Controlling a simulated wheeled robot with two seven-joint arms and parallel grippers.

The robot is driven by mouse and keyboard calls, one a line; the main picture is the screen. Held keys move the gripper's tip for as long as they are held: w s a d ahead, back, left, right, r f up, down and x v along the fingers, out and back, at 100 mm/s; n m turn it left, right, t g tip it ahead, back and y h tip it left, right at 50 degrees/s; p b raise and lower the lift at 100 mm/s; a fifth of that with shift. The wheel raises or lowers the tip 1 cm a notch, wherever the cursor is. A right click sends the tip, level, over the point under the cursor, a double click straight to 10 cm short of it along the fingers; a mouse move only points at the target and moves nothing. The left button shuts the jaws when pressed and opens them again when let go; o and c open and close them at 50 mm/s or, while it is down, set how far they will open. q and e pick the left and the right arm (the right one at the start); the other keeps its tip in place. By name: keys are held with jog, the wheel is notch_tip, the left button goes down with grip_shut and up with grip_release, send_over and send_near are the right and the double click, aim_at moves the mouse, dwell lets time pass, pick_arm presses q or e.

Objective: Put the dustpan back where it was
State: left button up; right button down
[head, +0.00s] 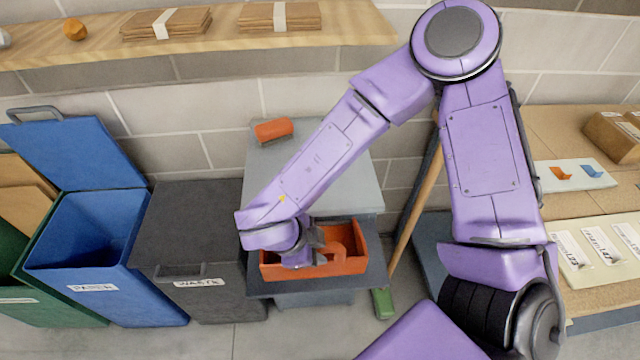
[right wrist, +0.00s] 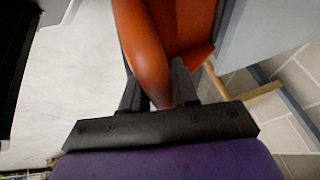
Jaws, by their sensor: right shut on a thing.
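The orange dustpan (head: 347,262) is at the front of the grey cabinet, over its dark grey lower ledge (head: 370,284). I cannot tell whether it touches the ledge. My right gripper (head: 318,243) is above the dustpan and shut on its handle. In the right wrist view the orange handle (right wrist: 142,45) runs down between the two dark fingers (right wrist: 158,95), and the wider pan (right wrist: 185,25) is behind it. My right arm hides part of the cabinet and the dustpan's upper left side. My left gripper is not in view.
A small orange object (head: 273,130) lies on the grey cabinet top (head: 345,165). A black bin (head: 195,240) and an open blue bin (head: 85,240) stand left. A broom (head: 383,303) leans right of the cabinet. A wooden shelf (head: 220,45) runs above; a table (head: 580,135) is right.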

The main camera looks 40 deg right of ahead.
jog(key=f, duration=0.1)
jog(key=s+f, duration=0.1)
jog(key=d+f, duration=0.1)
jog(key=shift+s+f, duration=0.15)
jog(key=shift+f, duration=0.25)
jog(key=shift+w+a, duration=0.1)
jog(key=shift+w, duration=0.1)
jog(key=shift+s+f, duration=0.1)
jog(key=c, duration=0.8)
grip_release()
jog(key=shift+s, duration=0.1)
jog(key=shift+c, duration=0.2)
jog(key=shift+r, duration=0.2)
jog(key=v, duration=1.1)
jog(key=shift+a+r, duration=0.15)
jog(key=shift+r, duration=0.25)
